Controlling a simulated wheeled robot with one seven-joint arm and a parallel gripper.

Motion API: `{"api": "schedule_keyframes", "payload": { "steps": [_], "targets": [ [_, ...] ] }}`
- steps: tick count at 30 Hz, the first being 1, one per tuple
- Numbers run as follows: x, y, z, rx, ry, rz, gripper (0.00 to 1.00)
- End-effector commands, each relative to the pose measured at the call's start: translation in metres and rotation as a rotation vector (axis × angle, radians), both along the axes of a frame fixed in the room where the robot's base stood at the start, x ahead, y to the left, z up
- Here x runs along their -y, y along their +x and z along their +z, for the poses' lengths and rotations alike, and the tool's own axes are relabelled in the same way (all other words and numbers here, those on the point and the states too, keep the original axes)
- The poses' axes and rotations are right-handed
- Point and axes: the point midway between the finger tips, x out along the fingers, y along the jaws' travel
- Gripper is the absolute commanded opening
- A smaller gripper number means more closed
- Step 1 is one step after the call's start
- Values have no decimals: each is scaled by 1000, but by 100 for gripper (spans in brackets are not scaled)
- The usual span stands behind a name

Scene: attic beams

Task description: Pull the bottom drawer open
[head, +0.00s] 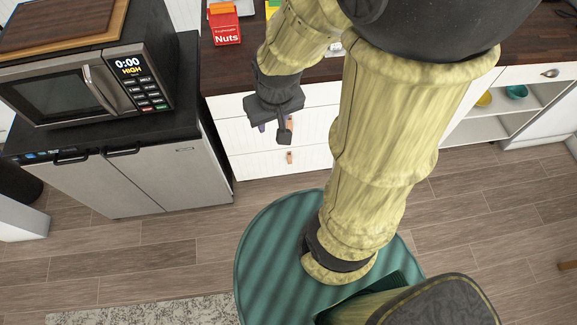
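The bottom drawer (258,165) is a white front low in the cabinet under the wooden counter. It looks closed, flush with the cabinet. Its small orange-brown handle (290,157) shows in the head view. Another white drawer (239,133) with a similar handle (291,122) is directly above it. My gripper (273,132) points down in front of the upper drawer front, above and slightly left of the bottom handle in the picture. Its two dark fingers are apart with nothing seen between them. My arm hides the right part of the drawer fronts.
A grey double-door appliance (150,180) stands left of the drawers, with a microwave (90,85) on top. A red Nuts box (224,24) is on the counter. Open shelves (500,125) with bowls are at right.

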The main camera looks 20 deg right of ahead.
Motion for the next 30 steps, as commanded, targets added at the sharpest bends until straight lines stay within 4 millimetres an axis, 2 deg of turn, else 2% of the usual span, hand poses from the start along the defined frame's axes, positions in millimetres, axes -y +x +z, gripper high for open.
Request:
{"api": "schedule_keyframes", "payload": {
  "steps": [5,8,11,17,30],
  "targets": [
    [0,2,-8,3,3,-9,42],
    [0,8,-28,12,11,-34,42],
    [1,18,-61,30,24,-83,42],
    [7,44,-143,88,46,-221,42],
    [40,87,-320,251,21,-515,42]
  ]
}}
